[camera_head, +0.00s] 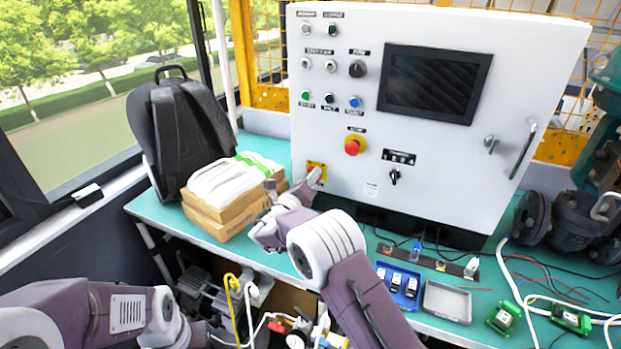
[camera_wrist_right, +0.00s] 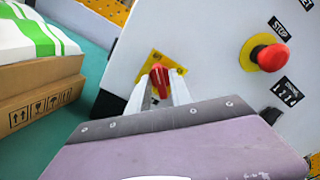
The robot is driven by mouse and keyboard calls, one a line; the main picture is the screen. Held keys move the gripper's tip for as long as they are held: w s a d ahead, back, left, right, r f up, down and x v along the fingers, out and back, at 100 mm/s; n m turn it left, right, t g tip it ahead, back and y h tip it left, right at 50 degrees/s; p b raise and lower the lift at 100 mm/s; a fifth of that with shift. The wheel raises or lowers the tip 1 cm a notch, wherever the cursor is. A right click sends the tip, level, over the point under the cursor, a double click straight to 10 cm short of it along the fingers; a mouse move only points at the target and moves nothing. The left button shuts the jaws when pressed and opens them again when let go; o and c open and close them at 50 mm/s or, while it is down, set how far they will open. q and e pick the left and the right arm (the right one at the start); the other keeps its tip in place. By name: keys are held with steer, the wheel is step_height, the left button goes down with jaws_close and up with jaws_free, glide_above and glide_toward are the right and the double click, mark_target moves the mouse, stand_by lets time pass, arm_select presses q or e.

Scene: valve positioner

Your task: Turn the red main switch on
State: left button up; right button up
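The red main switch sits on a yellow plate at the lower left of the white cabinet's front. In the head view, my right gripper (camera_head: 316,176) is at the switch and covers part of its yellow plate (camera_head: 311,165). In the right wrist view, the red switch handle (camera_wrist_right: 159,80) stands between the two pale fingers of my right gripper (camera_wrist_right: 162,88). The fingers are on either side of it; whether they press on it I cannot tell. My left arm shows at the lower left of the head view, its fingers not visible.
A red emergency stop button (camera_head: 354,145) on yellow is up and right of the switch, with a black selector (camera_head: 395,175) farther right. Cardboard boxes (camera_head: 228,215) with a white-green package stand close left of my right gripper. Small trays (camera_head: 447,301) lie on the teal bench.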

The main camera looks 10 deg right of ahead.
jaws_close()
steer(key=shift+f, duration=0.1)
steer(key=shift+s+d+m+b, duration=0.1)
steer(key=shift+m+b, duration=8.9)
steer(key=shift+b, duration=0.4)
steer(key=shift+o, duration=1.8)
jaws_free()
